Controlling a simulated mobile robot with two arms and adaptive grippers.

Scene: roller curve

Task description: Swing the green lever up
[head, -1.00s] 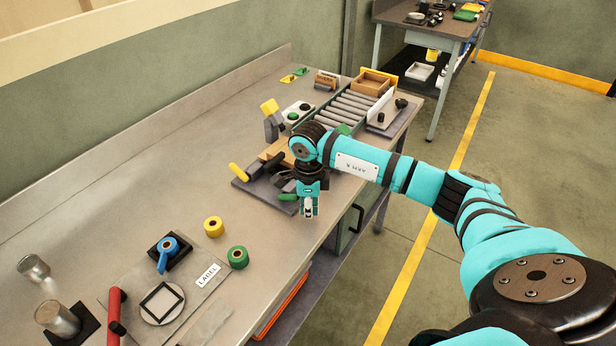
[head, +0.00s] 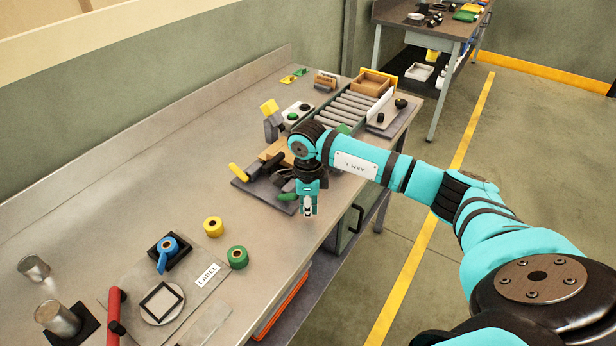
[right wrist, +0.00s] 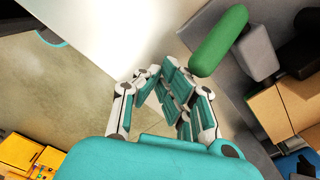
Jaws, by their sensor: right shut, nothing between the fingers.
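The green lever (head: 286,196) shows as a short green handle low over the front of a dark grey base plate (head: 262,198), partly hidden by my right arm. In the right wrist view the green handle (right wrist: 218,40) is a rounded bar on a grey arm, lying just beyond and to the right of the fingers. My right gripper (head: 308,210) points down beside the handle, near the bench's front edge; it also shows in the right wrist view (right wrist: 168,92). It is shut and empty, and appears apart from the handle. My left gripper is not in view.
A yellow-handled lever (head: 238,171) is on the same plate's left side. A roller conveyor (head: 345,110) with a wooden tray (head: 371,84) stands behind. The bench's left middle is clear.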

